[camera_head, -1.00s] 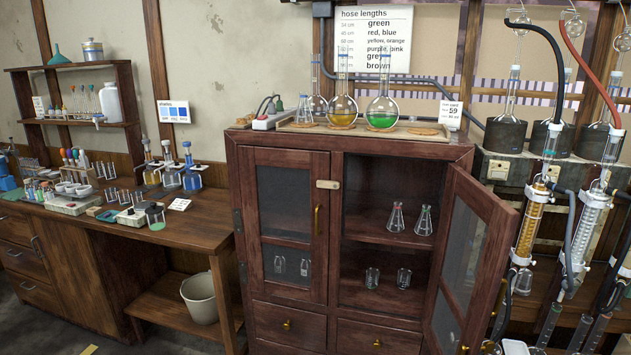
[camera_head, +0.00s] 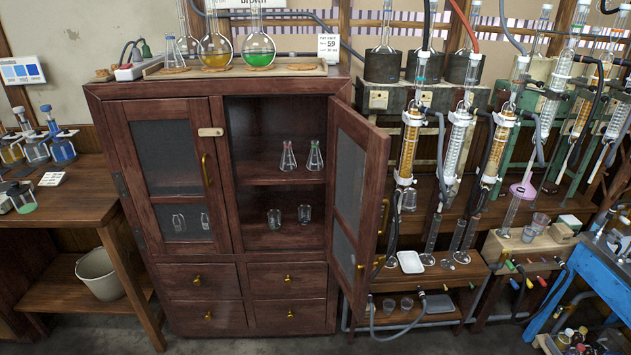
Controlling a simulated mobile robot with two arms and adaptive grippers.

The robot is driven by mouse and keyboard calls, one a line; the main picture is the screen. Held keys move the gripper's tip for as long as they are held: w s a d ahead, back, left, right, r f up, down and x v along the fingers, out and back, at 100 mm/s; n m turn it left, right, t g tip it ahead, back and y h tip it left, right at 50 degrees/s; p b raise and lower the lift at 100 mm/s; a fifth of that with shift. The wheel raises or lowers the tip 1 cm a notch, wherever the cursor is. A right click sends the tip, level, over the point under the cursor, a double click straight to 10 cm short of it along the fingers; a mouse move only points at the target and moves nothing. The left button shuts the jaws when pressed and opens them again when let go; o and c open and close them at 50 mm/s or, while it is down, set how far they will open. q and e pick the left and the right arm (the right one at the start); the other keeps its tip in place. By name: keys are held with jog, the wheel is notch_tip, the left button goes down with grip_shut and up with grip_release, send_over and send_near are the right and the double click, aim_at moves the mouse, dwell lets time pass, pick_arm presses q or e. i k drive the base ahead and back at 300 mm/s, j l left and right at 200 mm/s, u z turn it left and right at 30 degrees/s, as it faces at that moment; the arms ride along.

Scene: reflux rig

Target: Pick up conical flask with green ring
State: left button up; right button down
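Two small clear conical flasks stand upright on the upper shelf inside the open half of the dark wooden cabinet (camera_head: 217,258). They are the left conical flask (camera_head: 288,160) and the right conical flask (camera_head: 314,159). Another conical flask (camera_head: 174,55) stands on the tray on top of the cabinet. Neither of my grippers is in view.
The cabinet's right door (camera_head: 356,190) stands open toward me; the left door (camera_head: 175,175) is shut. Two glass beakers (camera_head: 274,218) stand on the lower shelf. Round flasks (camera_head: 258,47) stand on top. Condenser rigs (camera_head: 408,150) fill the right. A bucket (camera_head: 100,275) sits at left.

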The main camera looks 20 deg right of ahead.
aim_at(314, 163)
jog(key=i+l+u, duration=0.15)
jog(key=l, duration=0.7)
jog(key=i+l+u, duration=0.15)
jog(key=l, duration=0.75)
jog(key=l+u, duration=0.15)
jog(key=l, duration=0.75)
jog(key=j+z, duration=0.25)
jog(key=j, duration=0.65)
jog(key=j+z, duration=0.25)
jog(key=j, duration=0.6)
